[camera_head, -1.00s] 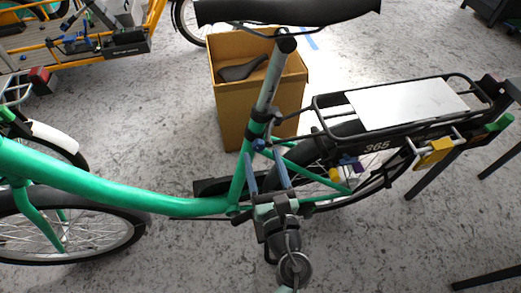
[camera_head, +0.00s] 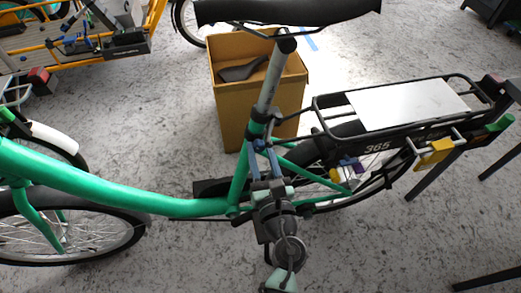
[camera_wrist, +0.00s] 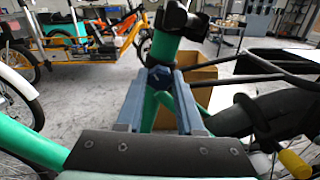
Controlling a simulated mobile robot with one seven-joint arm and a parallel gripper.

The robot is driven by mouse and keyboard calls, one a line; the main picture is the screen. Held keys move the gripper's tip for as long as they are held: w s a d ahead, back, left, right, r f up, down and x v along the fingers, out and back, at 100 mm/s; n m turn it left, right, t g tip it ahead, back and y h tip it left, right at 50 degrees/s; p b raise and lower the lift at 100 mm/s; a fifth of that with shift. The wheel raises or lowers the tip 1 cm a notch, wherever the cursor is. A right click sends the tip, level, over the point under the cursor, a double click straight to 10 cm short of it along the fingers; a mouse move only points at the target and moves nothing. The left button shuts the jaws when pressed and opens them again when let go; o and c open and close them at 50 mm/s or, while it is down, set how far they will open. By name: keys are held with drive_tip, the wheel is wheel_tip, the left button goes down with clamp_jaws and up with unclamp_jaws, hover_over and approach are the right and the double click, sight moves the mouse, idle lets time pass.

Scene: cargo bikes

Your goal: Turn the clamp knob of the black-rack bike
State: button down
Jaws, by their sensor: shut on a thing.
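The green bike (camera_head: 180,207) with the black rear rack (camera_head: 400,118) stands across the head view. Its seat clamp, with a dark blue knob (camera_wrist: 159,78), is on the seat tube below the saddle. My gripper (camera_head: 261,146) has its two blue-grey fingers raised to this clamp. In the wrist view, my gripper (camera_wrist: 160,82) has a finger on each side of the knob and is shut on it. The fingers largely hide the knob in the head view.
A cardboard box (camera_head: 228,105) with a saddle inside stands behind the seat tube. The black saddle (camera_head: 285,10) overhangs the clamp. A yellow block (camera_head: 434,152) hangs beside the rack. An orange cargo bike (camera_head: 90,45) stands at the back left. Floor in front is clear.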

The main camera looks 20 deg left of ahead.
drive_tip(key=shift+d+r+m+p, duration=0.1)
drive_tip(key=shift+r+m+p, duration=0.15)
drive_tip(key=shift+m+p, duration=0.9)
drive_tip(key=shift+f+m+p, duration=0.25)
drive_tip(key=shift+m+p, duration=0.1)
drive_tip(key=shift+m, duration=0.8)
drive_tip(key=c, duration=0.5)
unclamp_jaws()
drive_tip(key=shift+c, duration=0.2)
drive_tip(key=shift+s, duration=0.1)
drive_tip(key=p+v, duration=0.1)
drive_tip(key=v, duration=1.1)
drive_tip(key=shift+s+d, duration=0.25)
drive_tip(key=shift+s, duration=0.05)
